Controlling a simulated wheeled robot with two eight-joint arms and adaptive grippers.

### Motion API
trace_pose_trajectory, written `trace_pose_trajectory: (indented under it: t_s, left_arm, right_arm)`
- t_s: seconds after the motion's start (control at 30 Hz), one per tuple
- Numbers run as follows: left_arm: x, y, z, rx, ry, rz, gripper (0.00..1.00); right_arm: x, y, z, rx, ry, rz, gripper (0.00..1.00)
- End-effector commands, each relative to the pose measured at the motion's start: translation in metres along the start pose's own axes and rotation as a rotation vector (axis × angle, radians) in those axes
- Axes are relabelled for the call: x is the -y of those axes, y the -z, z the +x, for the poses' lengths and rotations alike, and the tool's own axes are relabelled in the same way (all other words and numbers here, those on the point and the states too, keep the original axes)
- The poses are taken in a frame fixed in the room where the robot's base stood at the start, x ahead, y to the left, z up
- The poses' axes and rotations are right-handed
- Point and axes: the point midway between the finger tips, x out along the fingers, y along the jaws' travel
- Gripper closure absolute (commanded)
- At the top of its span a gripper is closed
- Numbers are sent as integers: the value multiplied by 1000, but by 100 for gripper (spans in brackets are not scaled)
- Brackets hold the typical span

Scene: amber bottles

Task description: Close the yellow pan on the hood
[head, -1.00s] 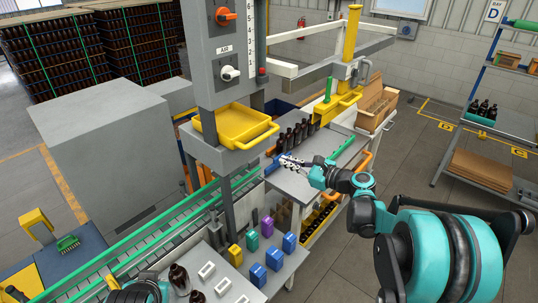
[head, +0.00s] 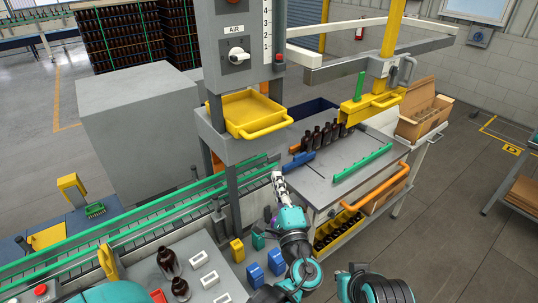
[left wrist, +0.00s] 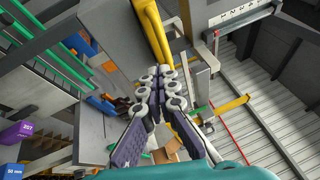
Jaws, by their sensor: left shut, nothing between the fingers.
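The yellow pan (head: 246,107) sits pulled out from the grey hood column, its floor showing from above and its bar handle (head: 268,129) facing front right. My left gripper (head: 277,174) is shut and empty, in front of and below the handle in the head view, apart from it in the picture. In the left wrist view my left gripper (left wrist: 162,88) shows its fingers together, pointing up the picture, with the yellow handle (left wrist: 154,32) just beyond the tips. I cannot tell the exact gap. My right gripper is not in view.
A grey post (head: 231,190) and the green-railed conveyor (head: 130,235) lie left of my gripper. A grey bench (head: 330,182) with a row of amber bottles (head: 322,134) is to the right. Blue blocks (head: 255,273) stand below. A second yellow tray (head: 362,108) hangs farther right.

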Motion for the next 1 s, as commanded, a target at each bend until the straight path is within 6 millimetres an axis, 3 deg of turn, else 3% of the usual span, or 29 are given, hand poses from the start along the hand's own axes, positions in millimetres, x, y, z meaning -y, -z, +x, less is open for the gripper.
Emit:
trace_pose_trajectory:
  t_s: [0.17, 0.57, 0.73, 1.0]
  left_arm:
    - [1, -1, 19, 3, 2, 3, 100]
    - [1, -2, 103, 4, 1, 1, 100]
    - [1, -21, 119, 4, 1, 2, 100]
    - [1, -29, 127, 1, 1, 1, 100]
  right_arm:
    - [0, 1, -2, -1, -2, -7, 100]
    - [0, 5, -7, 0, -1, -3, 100]
    - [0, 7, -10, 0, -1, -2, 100]
    - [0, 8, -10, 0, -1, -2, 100]
